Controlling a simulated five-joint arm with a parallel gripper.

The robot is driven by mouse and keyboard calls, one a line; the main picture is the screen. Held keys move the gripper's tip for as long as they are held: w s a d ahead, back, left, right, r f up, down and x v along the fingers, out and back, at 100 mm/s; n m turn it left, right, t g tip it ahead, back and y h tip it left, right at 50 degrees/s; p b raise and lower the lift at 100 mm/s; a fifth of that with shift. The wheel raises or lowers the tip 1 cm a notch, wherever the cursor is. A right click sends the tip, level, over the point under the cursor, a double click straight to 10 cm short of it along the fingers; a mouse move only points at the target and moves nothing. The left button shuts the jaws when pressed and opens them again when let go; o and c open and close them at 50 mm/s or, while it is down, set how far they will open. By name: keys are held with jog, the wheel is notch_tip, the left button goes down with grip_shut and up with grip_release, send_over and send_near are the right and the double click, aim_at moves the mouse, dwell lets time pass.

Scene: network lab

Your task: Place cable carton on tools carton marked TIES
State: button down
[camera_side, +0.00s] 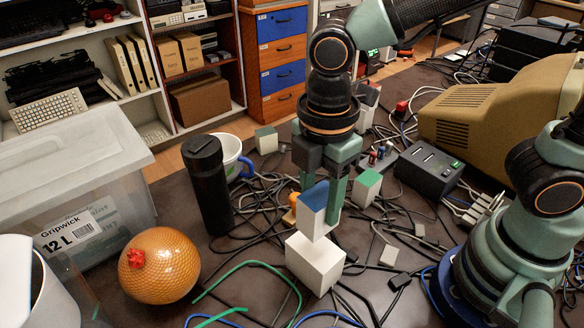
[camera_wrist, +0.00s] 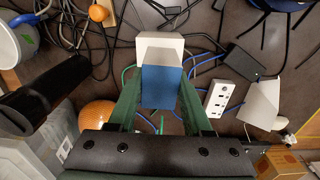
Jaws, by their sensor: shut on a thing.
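My gripper (camera_side: 322,197) points down and is shut on a white carton with a blue top (camera_side: 314,205), apparently the cable carton. In the wrist view its blue face (camera_wrist: 162,87) sits between the two green fingers. A larger plain white carton (camera_side: 315,265) stands on the table below it, perhaps the tools carton; I can read no TIES mark. In the side view the held carton's lower end overlaps the white carton's top; I cannot tell whether they touch. In the wrist view the white carton (camera_wrist: 159,42) shows partly beyond the blue face.
A green-topped carton (camera_side: 366,186) stands right of my gripper. A black bottle (camera_side: 207,185), a white mug (camera_side: 232,155) and an orange ball in netting (camera_side: 159,265) stand left. Loose cables cover much of the table. A dark box (camera_side: 428,168) and a beige monitor (camera_side: 500,118) are right.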

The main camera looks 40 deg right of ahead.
aim_at(317, 225)
jog(key=shift+f, duration=2.75)
jog(key=shift+f, duration=0.15)
jog(key=shift+c, duration=1.6)
grip_release()
notch_tip(317, 225, up, 12)
jog(key=shift+r, duration=0.1)
jog(key=w+d+m+t, duration=0.2)
jog(key=d+m, duration=0.7)
jog(key=w+d+r+m+t, duration=0.1)
jog(key=w+d+m+t, duration=0.1)
jog(key=d+m, duration=0.7)
jog(key=shift+w+d+r+t, duration=0.15)
jog(key=shift+w+d+t, duration=0.1)
jog(key=shift+d+t, duration=0.4)
jog(key=shift+a, duration=0.2)
